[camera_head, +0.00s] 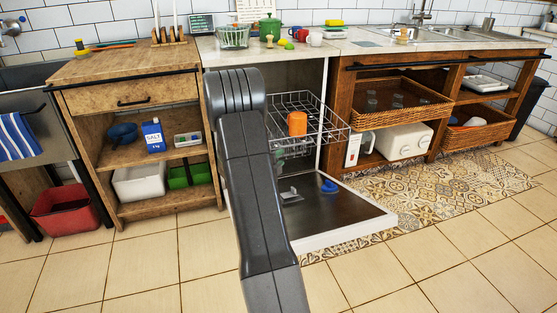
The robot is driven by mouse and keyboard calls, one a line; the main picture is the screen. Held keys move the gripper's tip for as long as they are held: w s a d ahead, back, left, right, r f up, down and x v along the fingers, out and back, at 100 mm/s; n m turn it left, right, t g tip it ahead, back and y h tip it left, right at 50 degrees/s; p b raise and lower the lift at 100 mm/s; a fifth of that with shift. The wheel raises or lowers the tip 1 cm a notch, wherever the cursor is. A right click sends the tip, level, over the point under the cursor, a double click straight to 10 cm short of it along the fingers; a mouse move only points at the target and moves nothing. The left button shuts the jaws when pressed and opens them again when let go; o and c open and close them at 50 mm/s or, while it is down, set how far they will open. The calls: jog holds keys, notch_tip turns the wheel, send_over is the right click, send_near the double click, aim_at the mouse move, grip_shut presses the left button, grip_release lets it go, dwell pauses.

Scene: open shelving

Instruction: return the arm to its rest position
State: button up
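My dark grey arm rises from the bottom middle of the head view, with its rounded upper joint in front of the dishwasher opening. My gripper cannot be made out; the arm links or the dishwasher area hide it, or it is outside the picture. An open dishwasher stands behind the arm, its door (345,213) folded down over the floor. Its wire rack (335,127) is pulled out and holds an orange cup (297,123). A blue item (329,186) lies on the open door.
A wooden shelf unit (125,100) with a salt bag (153,135) stands left of my arm. Wicker baskets (400,113) and a white appliance (404,141) sit on shelving at right. The counter above holds a green pot (270,27). Tiled floor (440,255) at right front is clear.

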aim_at(295, 145)
jog(key=b+x, duration=0.1)
jog(key=x, duration=0.8)
jog(key=b+x, duration=0.1)
jog(key=x, duration=0.4)
jog(key=shift+w+a+b, duration=0.15)
jog(key=shift+w+b, duration=0.15)
jog(key=shift+w, duration=0.05)
jog(key=shift+s, duration=0.1)
